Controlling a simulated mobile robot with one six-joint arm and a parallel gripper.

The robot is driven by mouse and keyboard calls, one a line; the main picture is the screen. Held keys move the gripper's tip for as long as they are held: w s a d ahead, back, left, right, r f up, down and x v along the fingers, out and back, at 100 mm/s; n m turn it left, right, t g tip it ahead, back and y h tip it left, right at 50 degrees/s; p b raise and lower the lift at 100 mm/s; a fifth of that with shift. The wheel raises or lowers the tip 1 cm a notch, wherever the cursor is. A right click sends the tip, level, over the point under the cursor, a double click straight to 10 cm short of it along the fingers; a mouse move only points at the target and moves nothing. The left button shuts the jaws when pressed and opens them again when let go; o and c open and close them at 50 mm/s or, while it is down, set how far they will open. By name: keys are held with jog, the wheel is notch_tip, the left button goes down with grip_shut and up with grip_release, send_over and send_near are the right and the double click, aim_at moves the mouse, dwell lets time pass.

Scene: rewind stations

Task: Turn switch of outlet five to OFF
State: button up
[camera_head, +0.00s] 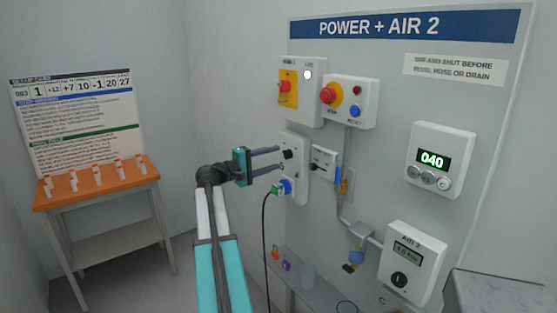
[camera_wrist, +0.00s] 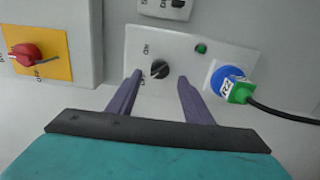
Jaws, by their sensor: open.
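A pale outlet plate (camera_head: 301,190) is on the wall panel and also fills the middle of the wrist view (camera_wrist: 185,48). Its black rotary switch (camera_wrist: 160,69) has small marks beside it; I cannot read its setting for certain. A green lamp (camera_wrist: 201,48) is on the plate. A green plug (camera_wrist: 240,91) sits in the blue socket (camera_wrist: 222,76). No outlet number is readable. My gripper (camera_head: 281,158) is open and points at the plate. In the wrist view its fingers (camera_wrist: 159,79) are spread either side of the switch, with no clear contact.
A red knob on a yellow plate (camera_wrist: 30,54) and an emergency stop (camera_head: 328,95) are above the outlet. A second small switch box (camera_head: 323,162) is close on the right. A black cable (camera_head: 265,240) hangs from the plug. An orange table (camera_head: 100,188) stands left.

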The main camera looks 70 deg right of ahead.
jog(key=b+v, duration=0.1)
jog(key=v, duration=0.8)
jog(key=shift+a, duration=0.35)
jog(key=shift+w+f, duration=0.1)
